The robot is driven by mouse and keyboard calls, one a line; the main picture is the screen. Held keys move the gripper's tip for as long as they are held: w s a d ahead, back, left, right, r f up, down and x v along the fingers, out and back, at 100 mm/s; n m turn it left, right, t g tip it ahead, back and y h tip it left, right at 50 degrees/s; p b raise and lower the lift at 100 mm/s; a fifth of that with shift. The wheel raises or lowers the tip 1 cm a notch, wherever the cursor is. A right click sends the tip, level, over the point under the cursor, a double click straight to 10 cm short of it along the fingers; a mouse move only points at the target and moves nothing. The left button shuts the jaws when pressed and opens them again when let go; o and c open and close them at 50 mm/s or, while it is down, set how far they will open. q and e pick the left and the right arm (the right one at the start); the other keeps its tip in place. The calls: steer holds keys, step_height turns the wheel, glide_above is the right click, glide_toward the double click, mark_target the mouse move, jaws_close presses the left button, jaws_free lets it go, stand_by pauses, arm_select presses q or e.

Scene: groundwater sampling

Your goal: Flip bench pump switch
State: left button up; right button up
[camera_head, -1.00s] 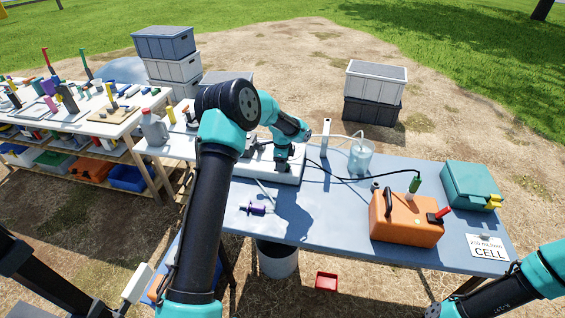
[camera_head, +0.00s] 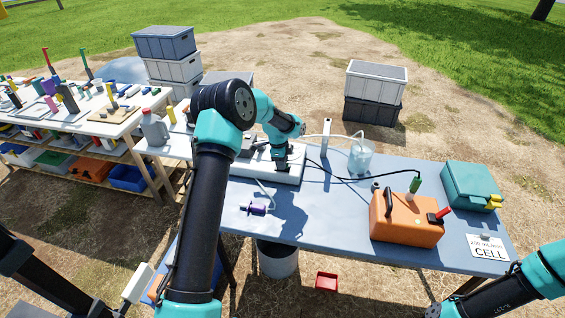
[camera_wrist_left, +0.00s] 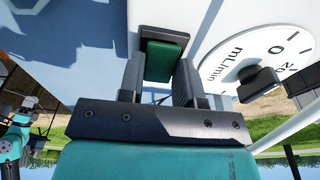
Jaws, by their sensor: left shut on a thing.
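The bench pump is a white box (camera_head: 292,176) on the blue-grey table, partly hidden by my left arm. Its white face with the mL/min dial (camera_wrist_left: 225,62) and black knob shows in the left wrist view. The green switch (camera_wrist_left: 164,60), in a dark frame, sits between my left fingers in that view. My left gripper (camera_wrist_left: 160,78) is shut on the green switch; in the head view the gripper (camera_head: 282,166) is down at the pump. My right arm shows at the lower right, but its gripper is out of the picture.
An orange case (camera_head: 405,222) with a black handle, a teal box (camera_head: 470,186) and a clear beaker (camera_head: 360,157) stand on the table's right. A purple-ended piece (camera_head: 257,209) lies in front of the pump. The front middle of the table is clear.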

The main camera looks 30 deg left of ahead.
arm_select(q)
steer(key=shift+h, duration=0.4)
steer(key=o, duration=0.9)
steer(key=shift+a+r, duration=0.1)
steer(key=shift+r, duration=0.05)
steer(key=a+r, duration=0.1)
steer(key=r, duration=0.4)
steer(key=a+r, duration=0.1)
steer(key=r, duration=0.5)
steer(key=s+a+r, duration=0.1)
steer(key=r, duration=0.5)
steer(key=shift+f, duration=0.1)
